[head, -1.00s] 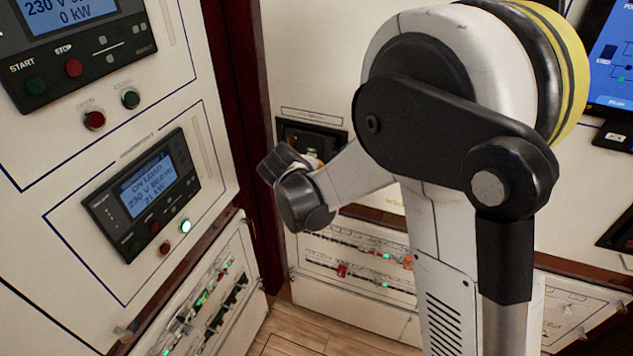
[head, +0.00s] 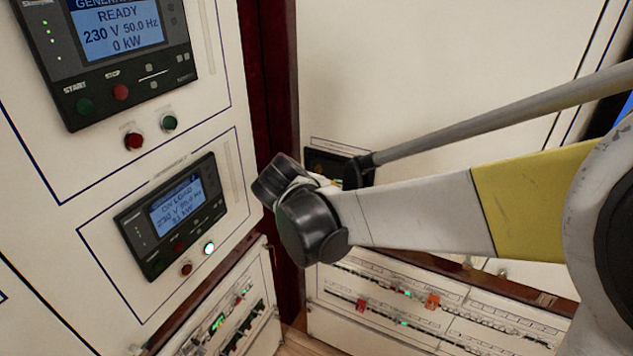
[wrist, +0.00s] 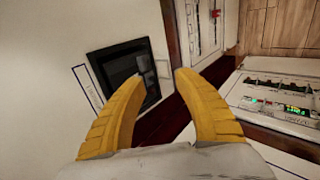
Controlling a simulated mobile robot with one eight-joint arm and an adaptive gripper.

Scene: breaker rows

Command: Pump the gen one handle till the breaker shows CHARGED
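The breaker (wrist: 112,62) is a dark, black-framed unit set in a pale panel, left of centre in the wrist view. In the head view only part of the breaker (head: 325,162) shows, behind my wrist. My gripper (wrist: 162,76) has two yellow fingers spread apart with nothing between them. Its left finger overlaps the breaker's lower right part in the picture; I cannot tell whether it touches. The handle and the charge flag cannot be made out. In the head view the fingers are hidden behind my wrist.
At left, an upper generator display (head: 115,28) reads READY, 0 kW, and a lower one (head: 176,208) reads ON LOAD. A dark red post (head: 270,90) stands beside the breaker panel. Lower rows of small breakers (head: 405,300) carry red and orange pieces and green lights.

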